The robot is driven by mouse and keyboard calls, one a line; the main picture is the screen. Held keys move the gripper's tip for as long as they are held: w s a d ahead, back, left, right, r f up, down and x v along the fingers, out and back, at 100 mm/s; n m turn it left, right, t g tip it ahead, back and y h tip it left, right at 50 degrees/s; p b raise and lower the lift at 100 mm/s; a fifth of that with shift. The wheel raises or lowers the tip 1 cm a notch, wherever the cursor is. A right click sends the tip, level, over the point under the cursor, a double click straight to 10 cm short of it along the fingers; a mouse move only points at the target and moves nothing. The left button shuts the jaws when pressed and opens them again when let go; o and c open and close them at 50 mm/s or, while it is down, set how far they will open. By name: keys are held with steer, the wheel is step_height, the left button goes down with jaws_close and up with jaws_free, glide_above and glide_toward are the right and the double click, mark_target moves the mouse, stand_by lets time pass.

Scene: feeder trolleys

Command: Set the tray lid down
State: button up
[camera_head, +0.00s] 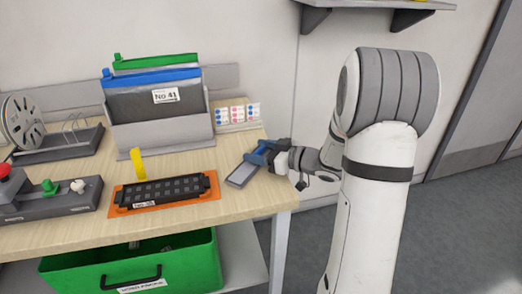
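A black tray with several pockets (158,191) sits uncovered on an orange base (208,196) left of the lid.
A yellow upright tab (137,164) stands behind the tray. A grey holder (150,133) with blue and green folders is at the back. A control box (60,197) with knobs is left. A green crate (200,262) is below. Bare tabletop (240,207) lies in front of the lid.

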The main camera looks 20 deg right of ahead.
steer(key=shift+o, duration=1.2)
steer(key=shift+r, duration=0.15)
steer(key=shift+s+d+r, duration=0.1)
steer(key=shift+s+d, duration=0.05)
steer(key=shift+d, duration=0.1)
steer(key=p+v, duration=0.1)
steer(key=v, duration=1)
steer(key=shift+s+d, duration=0.15)
